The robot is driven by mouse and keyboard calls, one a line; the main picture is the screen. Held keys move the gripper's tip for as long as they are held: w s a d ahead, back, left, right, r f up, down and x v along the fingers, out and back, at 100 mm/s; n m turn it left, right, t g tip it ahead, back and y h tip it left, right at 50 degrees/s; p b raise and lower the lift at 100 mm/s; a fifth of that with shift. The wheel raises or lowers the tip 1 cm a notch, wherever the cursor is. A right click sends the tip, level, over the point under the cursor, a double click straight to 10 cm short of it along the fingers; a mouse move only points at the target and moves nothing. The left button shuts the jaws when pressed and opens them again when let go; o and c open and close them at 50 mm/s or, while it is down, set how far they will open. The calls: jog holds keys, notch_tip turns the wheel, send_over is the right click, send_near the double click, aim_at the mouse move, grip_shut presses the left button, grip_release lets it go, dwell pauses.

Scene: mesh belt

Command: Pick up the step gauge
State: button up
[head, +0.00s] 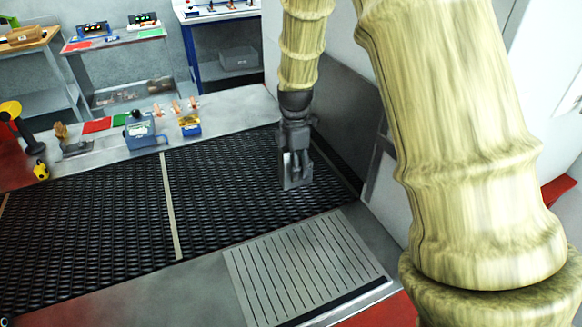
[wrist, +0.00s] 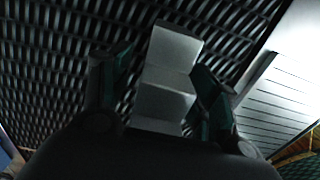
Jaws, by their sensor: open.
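The step gauge (wrist: 168,48) is a light grey block with stepped faces, seen in the wrist view on the black mesh belt (wrist: 50,60). My gripper (wrist: 157,85) is open, with one dark green-padded finger on each side of the gauge. The right finger is close to the block's side; I cannot tell whether it touches. A wider gap shows on the left. In the head view my gripper (head: 296,172) points down, low over the right part of the mesh belt (head: 225,190). There the gauge is hard to tell from the grey fingers.
A grooved grey plate (head: 305,265) lies in front of the belt. A pale strip (head: 171,205) crosses the mesh. Blue devices (head: 145,132) and small parts stand on the rear ledge. A grey wall panel (head: 345,95) rises close behind my gripper on the right.

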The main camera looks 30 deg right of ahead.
jog(key=shift+f, duration=0.25)
grip_shut()
jog(key=shift+r, duration=0.1)
